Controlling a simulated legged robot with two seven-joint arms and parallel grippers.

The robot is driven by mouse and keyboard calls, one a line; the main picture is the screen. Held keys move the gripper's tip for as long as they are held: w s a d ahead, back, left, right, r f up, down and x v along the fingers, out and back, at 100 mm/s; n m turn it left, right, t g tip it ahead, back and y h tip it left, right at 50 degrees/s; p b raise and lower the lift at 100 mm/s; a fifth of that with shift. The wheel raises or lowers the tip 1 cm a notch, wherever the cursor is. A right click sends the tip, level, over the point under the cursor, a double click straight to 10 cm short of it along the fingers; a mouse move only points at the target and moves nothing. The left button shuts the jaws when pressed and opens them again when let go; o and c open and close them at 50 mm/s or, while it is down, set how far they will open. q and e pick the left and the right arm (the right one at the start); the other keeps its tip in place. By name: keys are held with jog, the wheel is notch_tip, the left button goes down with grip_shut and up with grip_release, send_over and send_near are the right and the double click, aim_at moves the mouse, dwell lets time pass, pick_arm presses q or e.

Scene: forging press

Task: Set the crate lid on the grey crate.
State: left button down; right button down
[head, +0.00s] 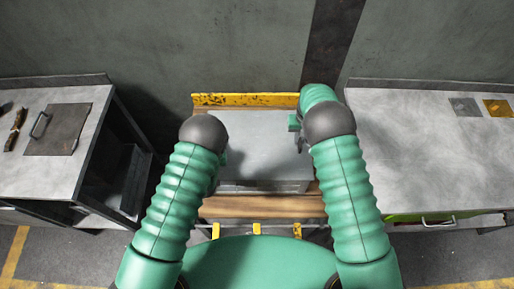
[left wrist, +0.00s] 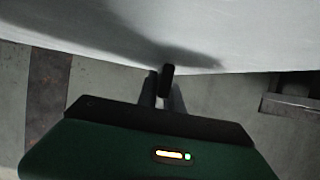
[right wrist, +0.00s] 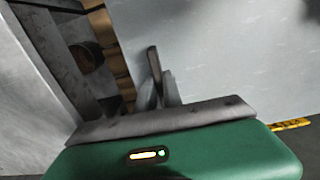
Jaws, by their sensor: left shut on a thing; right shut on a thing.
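The crate lid (head: 262,132) is a flat light-grey panel between my two arms in the head view. It also fills the top of the left wrist view (left wrist: 110,35) and the right of the right wrist view (right wrist: 235,55). My left gripper (left wrist: 165,82) is shut on the lid's edge. My right gripper (head: 299,140) is shut on the lid's opposite side, and its fingers show in the right wrist view (right wrist: 156,78). A grey front face (head: 265,187), seemingly the grey crate's, shows below the lid. I cannot tell whether they touch.
A brown wooden edge (head: 262,207) lies in front, and a worn yellow strip (head: 245,100) runs behind. A grey bench (head: 85,115) with a dark plate stands left, and another grey bench (head: 425,155) stands right with mostly clear top.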

pick_arm(q)
jog(key=c, duration=1.8)
grip_release()
jog(key=shift+p, duration=0.3)
pick_arm(e)
jog(key=c, duration=1.8)
grip_release()
jog(key=shift+f, duration=0.1)
pick_arm(q)
jog(key=o, duration=0.3)
jog(key=shift+w+f, duration=0.15)
pick_arm(e)
jog(key=o, duration=0.3)
jog(key=shift+w+f, duration=0.1)
pick_arm(q)
jog(key=v, duration=1.2)
pick_arm(e)
notch_tip(320, 180, up, 12)
jog(key=shift+w, duration=0.1)
